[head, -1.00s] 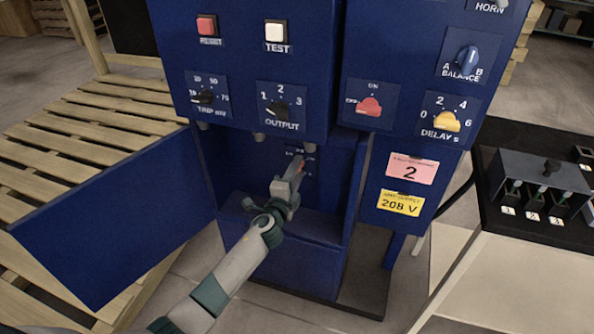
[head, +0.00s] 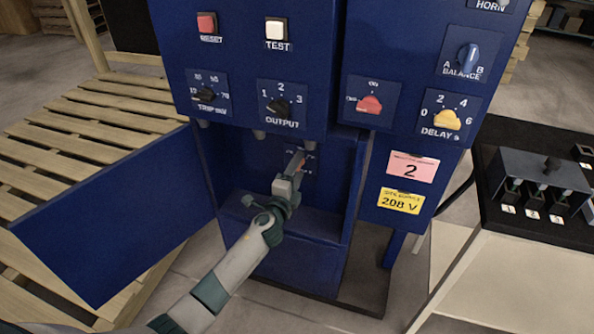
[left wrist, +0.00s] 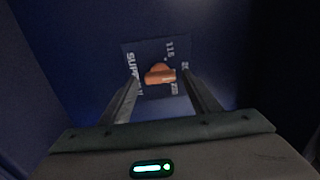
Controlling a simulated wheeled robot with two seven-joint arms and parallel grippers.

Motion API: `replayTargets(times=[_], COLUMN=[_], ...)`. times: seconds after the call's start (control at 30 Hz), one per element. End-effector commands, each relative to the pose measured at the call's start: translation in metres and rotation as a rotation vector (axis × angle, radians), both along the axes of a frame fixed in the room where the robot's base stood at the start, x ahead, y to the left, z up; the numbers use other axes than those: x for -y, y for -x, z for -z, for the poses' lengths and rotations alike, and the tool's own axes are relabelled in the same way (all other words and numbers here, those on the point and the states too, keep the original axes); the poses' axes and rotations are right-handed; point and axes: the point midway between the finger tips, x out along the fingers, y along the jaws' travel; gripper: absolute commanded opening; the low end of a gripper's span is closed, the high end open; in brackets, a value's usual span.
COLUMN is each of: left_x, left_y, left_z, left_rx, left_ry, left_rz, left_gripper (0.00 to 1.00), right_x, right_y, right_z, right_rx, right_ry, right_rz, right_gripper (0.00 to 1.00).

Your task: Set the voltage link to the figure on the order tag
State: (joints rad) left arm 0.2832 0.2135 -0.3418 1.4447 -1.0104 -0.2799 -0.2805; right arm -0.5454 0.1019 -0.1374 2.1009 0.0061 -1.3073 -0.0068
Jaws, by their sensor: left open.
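The voltage link shows in the left wrist view as an orange knob (left wrist: 160,73) on a dark blue plate (left wrist: 131,57) with white lettering. I read "115" and part of "SUPPLY"; the other figures are partly hidden or too small. My left gripper (left wrist: 160,80) is open, its fingers on either side of the knob; I cannot tell whether they touch it. In the head view my left gripper (head: 296,166) reaches into the open lower compartment and hides most of the plate. A yellow tag (head: 401,201) reads "208 V". A pink tag (head: 411,168) above it shows "2". My right gripper is not in view.
The compartment door (head: 115,215) hangs open on the left. Above the compartment is a blue panel with an OUTPUT knob (head: 281,107) and other controls. A red switch (head: 369,104) and yellow DELAY knob (head: 447,119) are to the right. A black bench (head: 520,228) stands far right.

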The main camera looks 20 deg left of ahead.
Motion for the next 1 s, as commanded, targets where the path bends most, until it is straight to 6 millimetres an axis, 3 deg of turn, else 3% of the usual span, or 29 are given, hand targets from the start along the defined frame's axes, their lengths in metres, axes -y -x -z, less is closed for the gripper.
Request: replayTargets(times=[0.37, 0.67, 1.0], left_x=[-0.001, -0.002, -0.005], left_y=[0.019, 0.07, 0.134], left_z=[0.0, 0.0, 0.002], left_rx=[0.0, -0.001, -0.002], left_ry=[-0.001, 0.001, 0.001], left_rz=[0.0, 0.001, 0.0], left_gripper=[0.56, 0.56, 0.56], right_x=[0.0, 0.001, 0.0], right_y=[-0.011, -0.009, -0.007], right_z=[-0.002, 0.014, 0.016], right_rx=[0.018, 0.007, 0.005], right_ry=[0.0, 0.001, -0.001], right_rz=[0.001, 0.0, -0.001], right_gripper=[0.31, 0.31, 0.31])
